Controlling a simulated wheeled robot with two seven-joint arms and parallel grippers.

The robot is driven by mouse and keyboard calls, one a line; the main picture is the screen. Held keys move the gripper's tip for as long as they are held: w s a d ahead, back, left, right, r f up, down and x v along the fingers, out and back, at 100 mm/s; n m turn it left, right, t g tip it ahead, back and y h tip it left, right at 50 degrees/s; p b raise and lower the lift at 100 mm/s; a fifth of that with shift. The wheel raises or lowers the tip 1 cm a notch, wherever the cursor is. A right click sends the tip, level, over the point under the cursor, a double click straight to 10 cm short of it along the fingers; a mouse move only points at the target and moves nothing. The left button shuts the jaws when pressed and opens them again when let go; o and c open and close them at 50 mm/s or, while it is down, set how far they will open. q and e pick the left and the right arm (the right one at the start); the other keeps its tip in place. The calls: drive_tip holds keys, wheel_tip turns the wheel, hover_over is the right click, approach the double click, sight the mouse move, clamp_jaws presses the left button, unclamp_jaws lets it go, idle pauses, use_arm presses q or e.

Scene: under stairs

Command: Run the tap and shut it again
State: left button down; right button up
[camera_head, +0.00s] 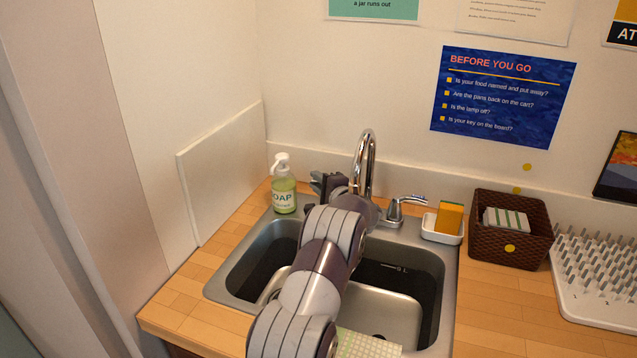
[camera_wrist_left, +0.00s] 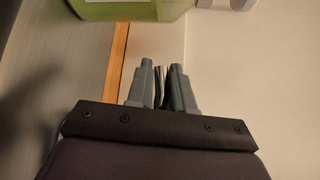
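The chrome tap (camera_head: 366,150) stands behind the sink (camera_head: 447,285), its tall spout curving over. Its lever (camera_head: 410,199) is on a separate base to the right of the spout and points right. My left arm reaches across the sink. My left gripper (camera_head: 325,182) is left of the spout's base, near the back wall, apart from the lever. No water shows, but my arm hides part of the basin below the spout. My right gripper is not in view.
A green soap bottle (camera_head: 284,190) stands left of my gripper and shows in the left wrist view (camera_wrist_left: 130,9). Right of the lever are a white dish (camera_head: 441,236) with a sponge (camera_head: 449,217), a brown basket (camera_head: 500,252) and a drying rack (camera_head: 590,300).

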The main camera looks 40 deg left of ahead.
use_arm(q)
drive_tip(key=shift+r+p, duration=0.15)
drive_tip(key=shift+p, duration=0.2)
drive_tip(key=shift+w+r+m+t+h+p, duration=0.15)
drive_tip(key=shift+m+t+h+p, duration=0.2)
drive_tip(key=shift+t+p, duration=0.25)
drive_tip(key=shift+w+a+f+m, duration=0.1)
drive_tip(key=shift+f+m, duration=0.15)
drive_tip(key=shift+f, duration=0.15)
drive_tip(key=c, duration=1.1)
unclamp_jaws()
drive_tip(key=v, duration=1.3)
drive_tip(key=shift+b, duration=0.3)
